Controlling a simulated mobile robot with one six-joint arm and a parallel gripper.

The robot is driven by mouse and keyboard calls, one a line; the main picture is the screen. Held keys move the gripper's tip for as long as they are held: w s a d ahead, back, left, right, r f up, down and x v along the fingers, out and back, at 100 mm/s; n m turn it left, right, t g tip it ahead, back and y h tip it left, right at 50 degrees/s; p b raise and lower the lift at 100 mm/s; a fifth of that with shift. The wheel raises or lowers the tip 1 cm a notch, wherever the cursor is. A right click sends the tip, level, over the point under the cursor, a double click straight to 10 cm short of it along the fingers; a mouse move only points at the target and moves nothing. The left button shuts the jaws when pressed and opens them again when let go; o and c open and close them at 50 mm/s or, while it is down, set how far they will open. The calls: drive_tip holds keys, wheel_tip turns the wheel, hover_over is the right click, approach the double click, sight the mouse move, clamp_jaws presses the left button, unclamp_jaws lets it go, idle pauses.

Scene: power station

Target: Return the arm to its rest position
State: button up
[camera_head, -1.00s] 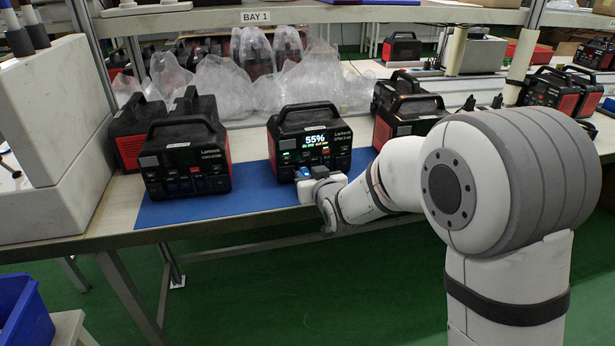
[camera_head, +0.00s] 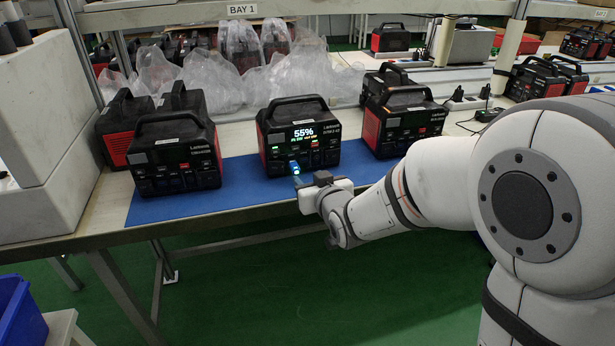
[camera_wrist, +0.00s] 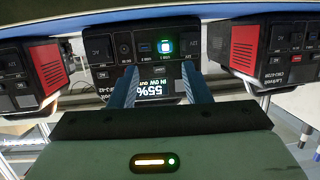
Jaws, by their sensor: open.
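My gripper (camera_head: 302,180) is at the front edge of the blue mat (camera_head: 220,198), just in front of the middle power station (camera_head: 300,110). In the wrist view my gripper (camera_wrist: 160,78) has its two dark blue fingers apart, with nothing held between them. The middle station's screen reads 55%, and it shows upside down in the wrist view. A small blue piece with a bright end (camera_head: 295,169) shows at the station's lower front; I cannot tell whether it is a plug or a fingertip. A lit greenish square (camera_wrist: 165,46) sits at a port in the wrist view.
A power station (camera_head: 175,155) stands to the left on the mat, and another (camera_head: 405,120) to the right. Clear plastic bags (camera_head: 245,65) lie behind. A white block (camera_head: 45,195) stands at the bench's left end, with a blue bin (camera_head: 18,315) below. Space before the bench is open.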

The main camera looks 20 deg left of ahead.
drive_tip(key=s+d+r+m+g+h+p, duration=0.1)
drive_tip(key=s+d+r+g+h+p, duration=0.1)
drive_tip(key=d+r+p, duration=0.3)
drive_tip(key=s+d+r+m+g+h+p, duration=0.1)
drive_tip(key=s+d+r+p, duration=0.4)
drive_tip(key=d, duration=0.7)
drive_tip(key=s+d+r+m+g+h+p, duration=0.2)
drive_tip(key=s+d+r+m+h+p, duration=0.1)
drive_tip(key=d, duration=0.5)
wheel_tip(320, 180, up, 2)
drive_tip(key=s+h+p, duration=0.1)
drive_tip(key=h+p, duration=0.1)
drive_tip(key=p, duration=0.1)
drive_tip(key=shift+s+d+g, duration=0.15)
drive_tip(key=shift+d+g, duration=0.15)
drive_tip(key=shift+d, duration=0.1)
drive_tip(key=s+d+r+g+p, duration=0.1)
drive_tip(key=s+d, duration=0.1)
drive_tip(key=s, duration=0.2)
drive_tip(key=s+d+r+m+g+p, duration=0.1)
drive_tip(key=s+r+p, duration=0.1)
drive_tip(key=s, duration=0.2)
drive_tip(key=s+d+r+m+g+h+p, duration=0.1)
drive_tip(key=s+d+g+p, duration=0.1)
drive_tip(key=s, duration=0.1)
drive_tip(key=shift+s+d+r, duration=0.25)
drive_tip(key=shift+s+d, duration=0.1)
drive_tip(key=shift+s, duration=0.05)
drive_tip(key=shift+c, duration=0.5)
drive_tip(key=shift+f, duration=0.1)
